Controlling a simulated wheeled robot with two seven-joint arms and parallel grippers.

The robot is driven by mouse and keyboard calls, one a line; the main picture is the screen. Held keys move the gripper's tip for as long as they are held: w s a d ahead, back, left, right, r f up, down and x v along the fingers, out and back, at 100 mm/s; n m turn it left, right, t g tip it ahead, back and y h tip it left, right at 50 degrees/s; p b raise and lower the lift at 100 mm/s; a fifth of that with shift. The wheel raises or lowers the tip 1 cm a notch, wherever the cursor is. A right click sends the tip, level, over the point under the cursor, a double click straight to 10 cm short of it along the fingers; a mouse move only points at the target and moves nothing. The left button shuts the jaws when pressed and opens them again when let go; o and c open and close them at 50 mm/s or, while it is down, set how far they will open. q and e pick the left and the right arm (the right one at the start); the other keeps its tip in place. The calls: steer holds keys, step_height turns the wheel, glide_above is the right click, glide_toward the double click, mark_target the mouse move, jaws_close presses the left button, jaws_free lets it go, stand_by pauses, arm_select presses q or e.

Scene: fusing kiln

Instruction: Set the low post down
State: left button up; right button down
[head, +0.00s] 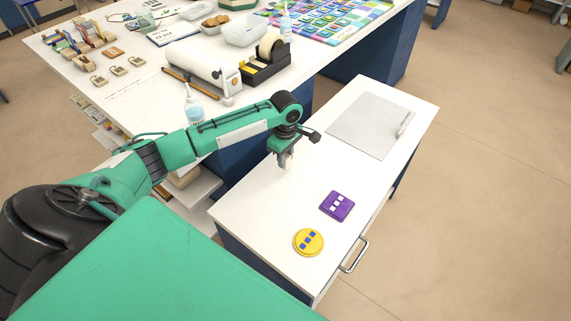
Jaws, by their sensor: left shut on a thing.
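My left gripper (287,161) hangs pointing down over the left part of the low white cabinet top (255,205). It is shut on a small pale thing, most likely the low post (288,164), which is largely hidden by the fingers. I cannot tell whether its lower end touches the surface. A flat grey-white plate (365,124) lies on the far right part of the top, with a small white bar (405,124) on its right side. My right gripper is not in view.
A purple square piece (337,206) and a yellow round piece (308,242) lie near the cabinet's front edge. A drawer handle (355,256) sticks out below. The top between gripper and plate is clear. A crowded white worktable (130,95) with a tape dispenser (266,62) stands behind.

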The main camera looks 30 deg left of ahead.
arm_select(q)
step_height(320, 180, down, 4)
steer(key=shift+r, duration=0.15)
steer(key=o, duration=0.9)
steer(key=shift+o, duration=0.2)
step_height(320, 180, up, 12)
steer(key=shift+s, duration=0.1)
stand_by(0.4)
